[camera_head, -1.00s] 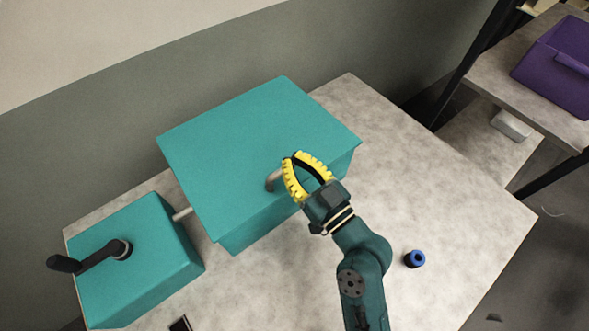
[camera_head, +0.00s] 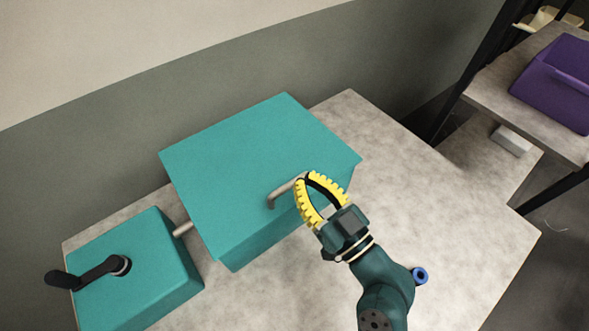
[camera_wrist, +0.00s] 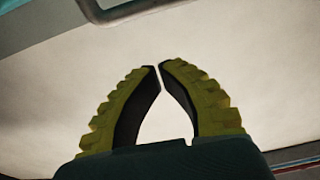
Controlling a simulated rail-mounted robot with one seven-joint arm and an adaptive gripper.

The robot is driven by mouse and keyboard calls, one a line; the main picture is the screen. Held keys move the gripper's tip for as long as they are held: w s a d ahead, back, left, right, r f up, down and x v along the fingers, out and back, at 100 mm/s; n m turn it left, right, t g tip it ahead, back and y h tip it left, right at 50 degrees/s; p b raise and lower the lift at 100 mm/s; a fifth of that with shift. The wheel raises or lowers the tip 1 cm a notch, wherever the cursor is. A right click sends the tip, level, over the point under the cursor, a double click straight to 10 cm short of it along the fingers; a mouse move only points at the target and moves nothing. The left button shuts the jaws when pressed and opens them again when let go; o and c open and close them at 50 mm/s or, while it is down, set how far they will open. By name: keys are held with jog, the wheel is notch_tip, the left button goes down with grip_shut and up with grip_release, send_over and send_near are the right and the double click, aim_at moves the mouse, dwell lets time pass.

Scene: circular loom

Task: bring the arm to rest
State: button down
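My gripper (camera_head: 311,174) has yellow ribbed fingers with dark inner faces. It is in front of the large teal box (camera_head: 235,155), just right of the grey bar handle (camera_head: 272,202) on its front side. The fingers partly overlap the handle's right end in the head view; I cannot tell whether they touch it. In the wrist view, the fingertips (camera_wrist: 160,68) meet or nearly meet, with nothing between them. A pale surface lies beyond. My arm reaches in from the bottom of the head view.
A smaller teal box (camera_head: 150,285) with a black crank (camera_head: 95,270) stands left, joined by a grey shaft (camera_head: 183,229). A blue-rimmed ring (camera_head: 421,276) sits close beside my arm. The table's right side (camera_head: 440,190) is clear. A purple bin (camera_head: 555,85) stands on the shelf.

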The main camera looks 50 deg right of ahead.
jog(key=b+v, duration=0.1)
jog(key=v, duration=0.5)
jog(key=shift+a+r, duration=0.1)
jog(key=shift+r, duration=0.05)
jog(key=shift+w, duration=0.1)
